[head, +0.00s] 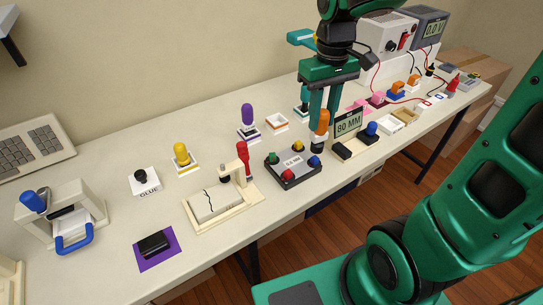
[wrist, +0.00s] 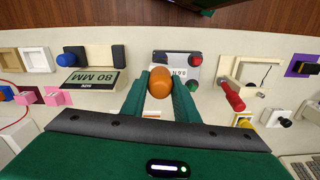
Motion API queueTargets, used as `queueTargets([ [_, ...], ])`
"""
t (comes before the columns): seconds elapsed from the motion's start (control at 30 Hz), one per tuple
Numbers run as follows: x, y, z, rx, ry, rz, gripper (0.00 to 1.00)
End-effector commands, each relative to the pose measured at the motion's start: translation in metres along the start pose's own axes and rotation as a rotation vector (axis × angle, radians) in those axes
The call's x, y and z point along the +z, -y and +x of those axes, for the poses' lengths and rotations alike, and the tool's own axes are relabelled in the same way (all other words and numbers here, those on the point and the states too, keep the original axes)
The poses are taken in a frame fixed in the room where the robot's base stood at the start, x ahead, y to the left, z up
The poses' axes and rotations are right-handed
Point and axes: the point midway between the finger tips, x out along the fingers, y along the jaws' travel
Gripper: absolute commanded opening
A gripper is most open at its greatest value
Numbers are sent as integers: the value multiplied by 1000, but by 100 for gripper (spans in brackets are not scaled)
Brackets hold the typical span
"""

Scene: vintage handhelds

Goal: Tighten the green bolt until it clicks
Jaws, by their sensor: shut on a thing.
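My gripper (wrist: 160,84) is shut on the orange handle (wrist: 160,88) of a tool, seen end-on between the fingers. In the head view the orange-handled tool (head: 322,120) is upright, with a dark lower part, beside the bolt unit; I cannot tell if it touches the table. The bolt unit (head: 291,175) is a dark block with a light label and coloured bolts. The green bolt (head: 270,158) is at its left corner, apart from the tool; it also shows in the wrist view (wrist: 193,86). The red bolt (head: 288,174) and blue bolt (head: 314,161) are at other corners.
A stand with an "80 MM" display (head: 348,124) is just right of the tool. A cream clamp with a red handle (head: 243,155) stands left of the unit. A purple-handled tool (head: 247,116) stands behind. Bare tabletop lies in front of the unit.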

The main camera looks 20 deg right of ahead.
Motion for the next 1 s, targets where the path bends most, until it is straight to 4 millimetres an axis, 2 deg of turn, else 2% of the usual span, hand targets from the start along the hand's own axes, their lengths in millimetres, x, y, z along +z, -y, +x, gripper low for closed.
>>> queueTargets([
  [0.17, -1, 1, 0, 0, 0, 2, 0],
  [0.33, -8, 12, -1, 0, 0, 29, 0],
  [0.9, -65, 104, -11, -1, 1, 291, 0],
  [1.0, -62, 101, 6, 0, 4, 292, 0],
])
